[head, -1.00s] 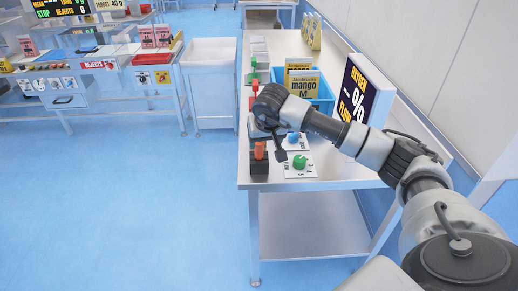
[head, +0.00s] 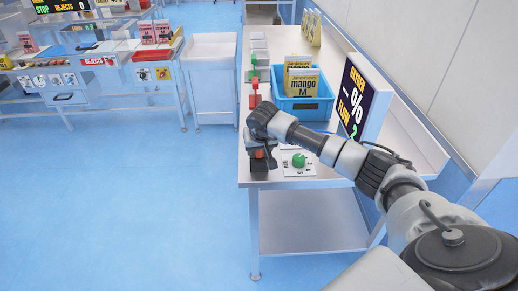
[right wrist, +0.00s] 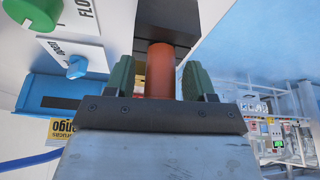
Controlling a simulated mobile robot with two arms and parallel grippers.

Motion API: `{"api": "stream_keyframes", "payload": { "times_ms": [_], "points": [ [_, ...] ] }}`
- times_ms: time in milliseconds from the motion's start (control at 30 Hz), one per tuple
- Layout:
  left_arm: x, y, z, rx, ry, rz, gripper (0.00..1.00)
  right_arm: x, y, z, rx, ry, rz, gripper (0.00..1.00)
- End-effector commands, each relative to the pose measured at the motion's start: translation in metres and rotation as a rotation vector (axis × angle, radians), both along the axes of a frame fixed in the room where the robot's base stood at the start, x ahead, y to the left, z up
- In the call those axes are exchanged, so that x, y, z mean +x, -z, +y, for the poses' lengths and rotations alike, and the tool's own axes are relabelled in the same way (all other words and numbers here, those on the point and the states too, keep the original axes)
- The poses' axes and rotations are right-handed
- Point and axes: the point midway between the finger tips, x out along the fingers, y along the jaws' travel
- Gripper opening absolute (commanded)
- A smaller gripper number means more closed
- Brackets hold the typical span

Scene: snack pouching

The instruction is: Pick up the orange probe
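The orange probe (head: 259,153) stands in a dark holder (head: 259,165) at the front left corner of the right-hand table. In the right wrist view the probe (right wrist: 160,70) is an upright orange cylinder between my right gripper's two green fingers. My left gripper is not in view.
Beside the probe is a white panel with a green knob (head: 298,160); the wrist view also shows a blue knob (right wrist: 77,66). Behind my arm are a blue bin (head: 305,105) with mango pouches, a red-handled fixture (head: 253,100) and a display (head: 357,97).

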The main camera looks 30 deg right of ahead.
Motion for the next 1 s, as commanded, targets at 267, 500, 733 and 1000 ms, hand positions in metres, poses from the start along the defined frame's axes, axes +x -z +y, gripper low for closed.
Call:
{"api": "stream_keyframes", "payload": {
  "times_ms": [267, 500, 733, 1000],
  "points": [
    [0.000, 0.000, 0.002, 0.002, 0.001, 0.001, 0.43, 0.000, -0.001, 0.000, 0.000, 0.001, -0.001, 0.15],
    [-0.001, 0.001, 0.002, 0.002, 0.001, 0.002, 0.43, 0.000, -0.002, 0.000, 0.001, 0.001, -0.001, 0.14],
    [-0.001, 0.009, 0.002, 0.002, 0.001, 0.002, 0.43, 0.001, -0.019, -0.001, -0.001, 0.001, -0.006, 0.14],
    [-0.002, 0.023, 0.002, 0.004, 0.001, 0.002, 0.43, -0.022, -0.053, -0.013, -0.005, 0.002, -0.002, 0.14]
  ]
}}
